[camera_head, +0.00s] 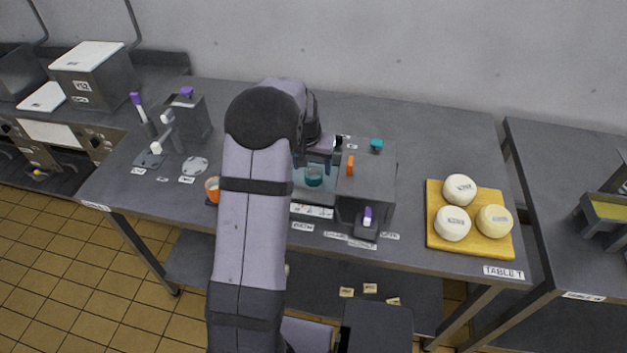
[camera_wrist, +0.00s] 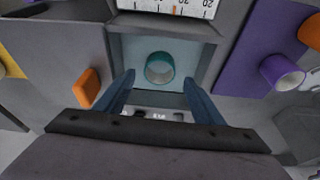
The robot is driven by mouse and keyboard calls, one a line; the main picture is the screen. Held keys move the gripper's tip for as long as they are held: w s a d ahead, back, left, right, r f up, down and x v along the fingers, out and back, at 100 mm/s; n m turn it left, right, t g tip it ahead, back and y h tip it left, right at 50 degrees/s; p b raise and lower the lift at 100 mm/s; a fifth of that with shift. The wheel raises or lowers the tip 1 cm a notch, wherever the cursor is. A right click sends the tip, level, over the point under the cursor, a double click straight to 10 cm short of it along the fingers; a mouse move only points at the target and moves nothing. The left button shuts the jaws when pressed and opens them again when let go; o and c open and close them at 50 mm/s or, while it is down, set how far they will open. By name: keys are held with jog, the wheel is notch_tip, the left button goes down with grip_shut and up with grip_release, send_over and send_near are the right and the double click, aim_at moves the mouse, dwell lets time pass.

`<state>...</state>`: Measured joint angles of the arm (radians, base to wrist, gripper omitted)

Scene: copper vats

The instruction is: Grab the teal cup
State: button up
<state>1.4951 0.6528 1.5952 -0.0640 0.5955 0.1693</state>
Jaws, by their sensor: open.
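The teal cup (camera_head: 314,176) stands in a light blue, square-walled bath (camera_head: 302,181) set into the bench unit. In the wrist view the teal cup (camera_wrist: 159,68) shows its round open mouth, inside the pale bath (camera_wrist: 190,50). My gripper (camera_wrist: 157,82) is open and empty. Its two blue fingers show on the left and right, just short of the cup in the picture, with the cup centred between their lines. In the head view my arm hides the left part of the bath. I cannot tell the height of the fingertips over the cup.
A grey box (camera_head: 368,185) with an orange knob (camera_head: 350,165) stands right of the bath. An orange cup (camera_head: 212,188) is left of my arm. A yellow board (camera_head: 470,252) with three pale round pieces lies at the right. A numbered scale strip (camera_wrist: 170,8) edges the bath.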

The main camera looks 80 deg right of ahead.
aim_at(314, 173)
jog(key=shift+p+x, duration=1.3)
jog(key=shift+x, duration=1.15)
jog(key=shift+a, duration=0.15)
jog(key=shift+c, duration=0.5)
jog(key=c, duration=1.1)
